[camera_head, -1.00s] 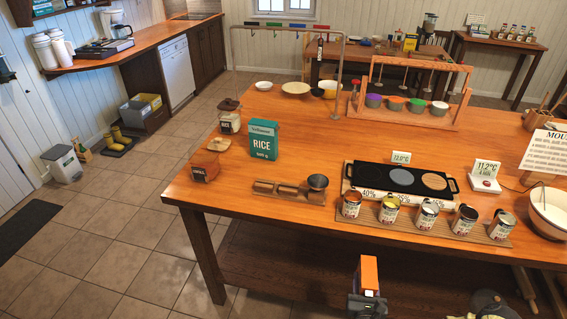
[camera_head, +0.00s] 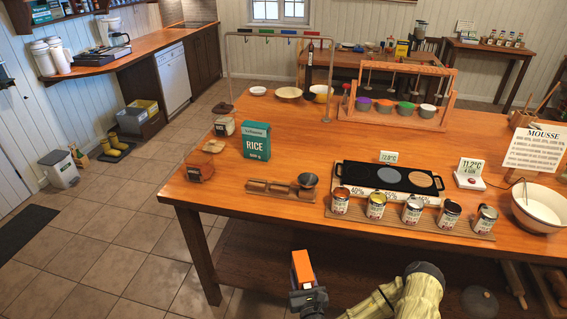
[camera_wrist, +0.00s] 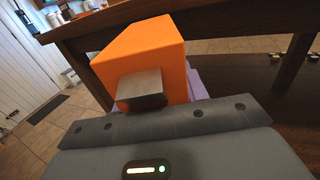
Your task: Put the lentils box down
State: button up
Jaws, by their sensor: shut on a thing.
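An orange box, which I take to be the lentils box, is held in my gripper (camera_head: 305,286). In the head view the box (camera_head: 302,266) is below and in front of the wooden table's near edge, over the floor. Its label cannot be read. In the wrist view the orange box (camera_wrist: 145,55) fills the upper middle, with a dark grey finger (camera_wrist: 141,90) against its near face. The other finger is hidden behind the box. The wooden table (camera_head: 225,190) stands beyond the box.
On the table, a teal rice box (camera_head: 257,141), a wooden holder with a dark cup (camera_head: 280,189), and a row of cans (camera_head: 411,209) stand near the front. Bare wood lies at the table's left front corner. A lower shelf (camera_head: 250,247) sits under the table.

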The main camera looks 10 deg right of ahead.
jog(key=shift+a, duration=0.25)
jog(key=shift+r, duration=0.15)
jog(key=w+d+r+n+g+y+p, duration=0.1)
jog(key=d+r+n+y, duration=0.2)
jog(key=r, duration=0.7)
jog(key=w+d+r+n+g+y+p, duration=0.1)
jog(key=d+r+n+g+y+p, duration=0.1)
jog(key=r, duration=0.8)
jog(key=w+d+r+n+g+y+p, duration=0.1)
jog(key=d+r+n+y, duration=0.3)
jog(key=r+y, duration=0.4)
jog(key=shift+w+d+r+g+p, duration=0.4)
jog(key=shift+d+r+g, duration=0.3)
jog(key=shift+d+r, duration=0.2)
